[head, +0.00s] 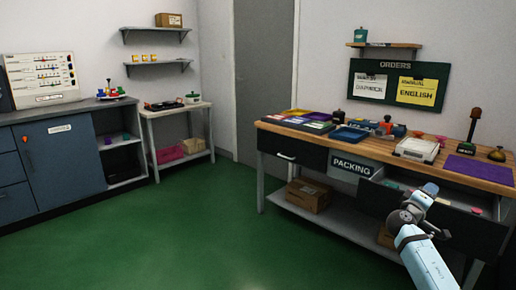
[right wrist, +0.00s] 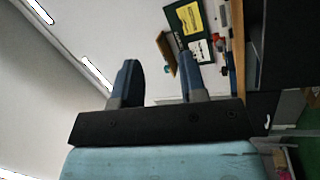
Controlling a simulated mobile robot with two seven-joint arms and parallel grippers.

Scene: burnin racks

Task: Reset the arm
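My right arm reaches up from the lower right of the head view, in front of the packing bench. Its gripper (head: 430,189) is small there, near the bench's open drawer (head: 440,198). In the right wrist view the two dark blue fingers of that gripper (right wrist: 160,76) stand apart with nothing between them. The wrist view is tilted and shows wall, ceiling lights and the orders board (right wrist: 192,25) beyond the fingers. My left arm and gripper are not in view.
The wooden packing bench (head: 290,127) at the right holds trays, a scale (head: 417,149) and a purple mat (head: 478,169). Cardboard boxes sit on its lower shelf. A blue cabinet (head: 62,160) and small table (head: 175,109) stand left. The green floor (head: 190,225) between is clear.

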